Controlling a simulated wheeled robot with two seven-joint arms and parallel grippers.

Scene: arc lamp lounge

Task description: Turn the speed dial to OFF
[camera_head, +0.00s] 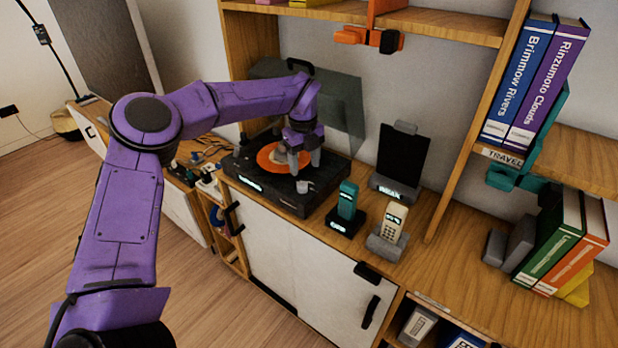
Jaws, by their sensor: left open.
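A black record player (265,190) with an orange record (268,158) stands on the wooden cabinet top. A small light dial (302,187) sits on the player's top near its front right corner. A lit display shows on the player's front. My purple left arm reaches in from the left. My left gripper (305,165) points down over the right part of the player, above and just behind the dial. Its grey fingers are apart with nothing between them. The dial's markings are too small to read. My right gripper is not in view.
A teal handset (347,200), a cream handset (393,222) and a dark tablet on a stand (402,160) stand right of the player. The player's raised lid (340,105) is behind. Shelves with books (520,80) are at right. Small items crowd the cabinet to its left.

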